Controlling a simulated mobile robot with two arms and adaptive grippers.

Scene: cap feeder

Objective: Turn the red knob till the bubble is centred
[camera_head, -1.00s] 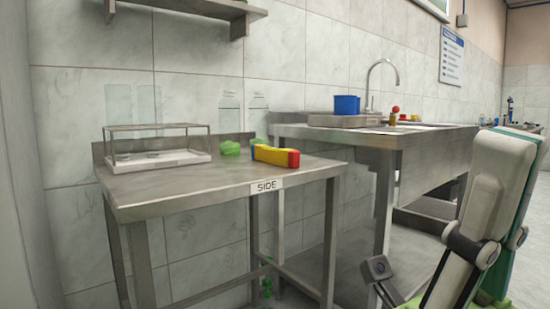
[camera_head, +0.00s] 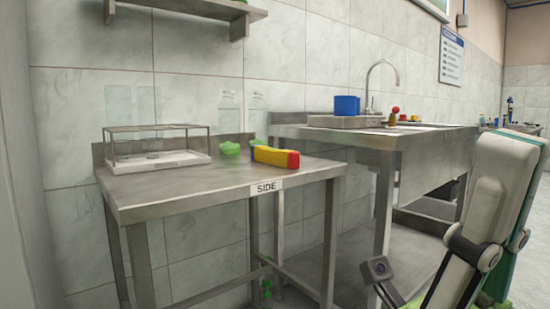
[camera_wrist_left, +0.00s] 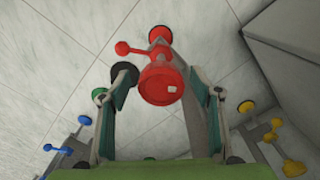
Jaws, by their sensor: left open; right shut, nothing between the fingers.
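A red knob (camera_wrist_left: 161,84) with a small white mark shows in the left wrist view, on what looks like a red fitting with a side handle. My left gripper (camera_wrist_left: 157,78) is open, with its fingers on either side of the knob; I cannot tell whether they touch it. My right gripper (camera_head: 388,297) is at the bottom edge of the head view, shut and empty, mostly cut off by the frame. No bubble can be made out in either view.
Blue fittings (camera_wrist_left: 68,150) and yellow fittings (camera_wrist_left: 270,137) flank the red one in the left wrist view. In the head view, a steel table (camera_head: 190,187) labelled SIDE carries a wire-framed tray (camera_head: 160,163) and a yellow-and-red object (camera_head: 275,156). A sink counter (camera_head: 420,140) stands behind.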

